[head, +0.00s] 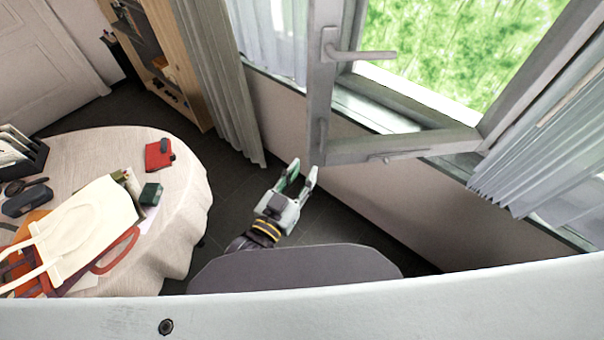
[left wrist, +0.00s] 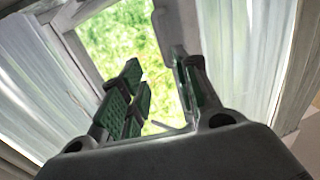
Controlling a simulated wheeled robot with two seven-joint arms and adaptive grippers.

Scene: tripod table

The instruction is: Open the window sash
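The window sash (head: 321,95) stands swung inward, away from its frame, in the head view. Its grey handle (head: 362,54) sticks out sideways from the upright edge. My left gripper (head: 301,172) is below and left of the sash's lower corner, apart from it, with its fingers spread and nothing between them. In the left wrist view, the green-padded fingers of my left gripper (left wrist: 160,90) are apart, with the bright window opening (left wrist: 122,45) behind them. The sash's contact with anything near the fingers cannot be made out there. My right gripper is not in view.
A round table (head: 190,190) with a white cloth stands at the left, holding a cream bag (head: 85,225), a red box (head: 158,155) and other items. A wooden shelf (head: 160,60) and curtains (head: 215,70) are behind. Dark floor lies clear between table and wall.

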